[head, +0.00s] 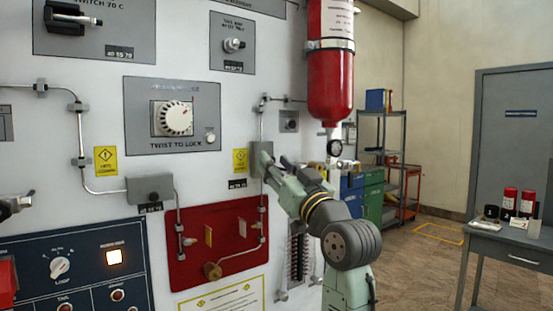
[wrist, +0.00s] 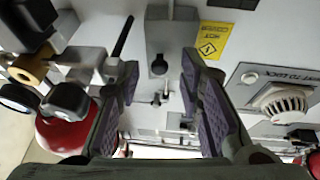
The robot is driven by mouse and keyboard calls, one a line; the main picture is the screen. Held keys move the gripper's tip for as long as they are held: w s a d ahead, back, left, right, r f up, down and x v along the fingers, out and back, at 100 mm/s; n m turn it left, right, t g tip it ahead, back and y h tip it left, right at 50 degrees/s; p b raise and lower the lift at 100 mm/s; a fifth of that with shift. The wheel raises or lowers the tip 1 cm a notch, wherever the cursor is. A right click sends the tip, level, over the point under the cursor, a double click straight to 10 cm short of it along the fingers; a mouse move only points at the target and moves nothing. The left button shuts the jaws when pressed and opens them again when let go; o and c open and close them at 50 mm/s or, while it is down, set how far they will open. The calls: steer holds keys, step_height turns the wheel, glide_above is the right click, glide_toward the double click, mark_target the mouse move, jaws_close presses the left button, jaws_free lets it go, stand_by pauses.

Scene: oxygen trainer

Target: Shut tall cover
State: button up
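My gripper (head: 265,165) is at the white panel, just right of the yellow hot-surface label. In the wrist view my gripper (wrist: 160,90) has its two purple-padded fingers spread wide, with nothing held between them. In the head view a grey box (head: 255,155) shows partly behind my gripper. No part is clearly marked as the tall cover, and I cannot tell whether it is open or shut.
The dial (head: 173,118) is left of my gripper, and a red plate (head: 225,240) with pipes is below. A brass valve (wrist: 32,68) crowds the wrist view's left.

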steer(key=shift+w+a, duration=0.1)
steer(key=shift+w, duration=0.05)
jaws_close()
stand_by(0.4)
